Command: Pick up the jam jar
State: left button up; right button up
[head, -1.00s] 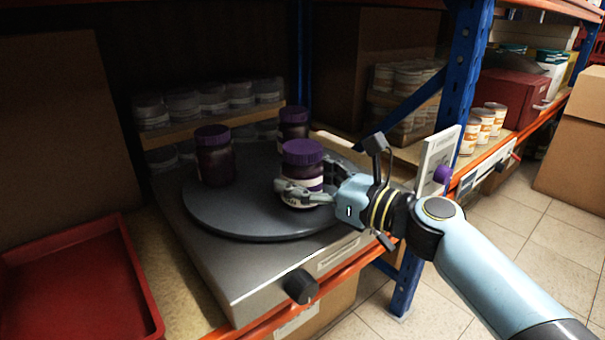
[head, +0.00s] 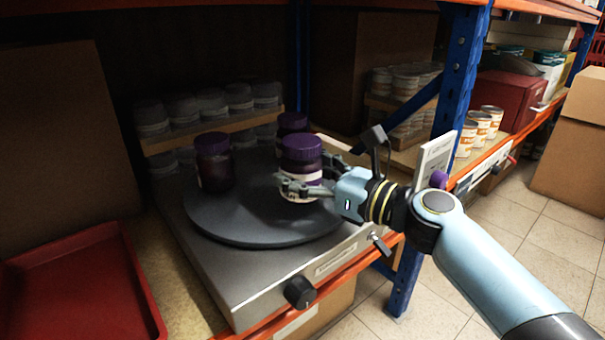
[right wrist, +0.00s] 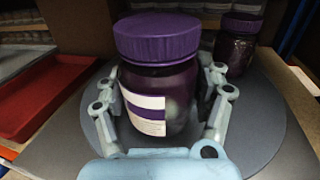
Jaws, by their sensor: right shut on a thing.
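The jam jar (head: 301,168) is dark with a purple lid and a white label with a purple band. My right gripper (head: 308,188) is shut around its lower body, coming from the right. The jar is upright and appears slightly raised above the dark round turntable (head: 245,228). In the right wrist view, the jar (right wrist: 160,85) stands between both fingers of the gripper (right wrist: 163,115), its label facing the camera. My left gripper is not in view.
Two similar purple-lidded jars stand on the turntable, one at the left (head: 214,165) and one behind (head: 291,124), partly hidden. A red tray (head: 135,268) lies at the left. A blue shelf post (head: 461,85) rises close to my right arm.

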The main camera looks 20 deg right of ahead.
aim_at(320, 173)
jog(key=shift+r+p, duration=0.35)
jog(key=shift+r, duration=0.4)
jog(key=v, duration=0.3)
jog(key=shift+s+d+f, duration=0.15)
jog(key=shift+f, duration=0.05)
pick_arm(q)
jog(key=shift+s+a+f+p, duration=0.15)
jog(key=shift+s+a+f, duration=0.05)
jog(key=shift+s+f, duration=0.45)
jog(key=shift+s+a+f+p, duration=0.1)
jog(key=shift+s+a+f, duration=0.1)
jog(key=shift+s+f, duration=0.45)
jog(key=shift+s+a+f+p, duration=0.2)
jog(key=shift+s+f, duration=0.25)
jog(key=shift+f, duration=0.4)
pick_arm(e)
jog(key=v, duration=1.4)
jog(key=shift+s, duration=0.3)
jog(key=shift+d, duration=0.15)
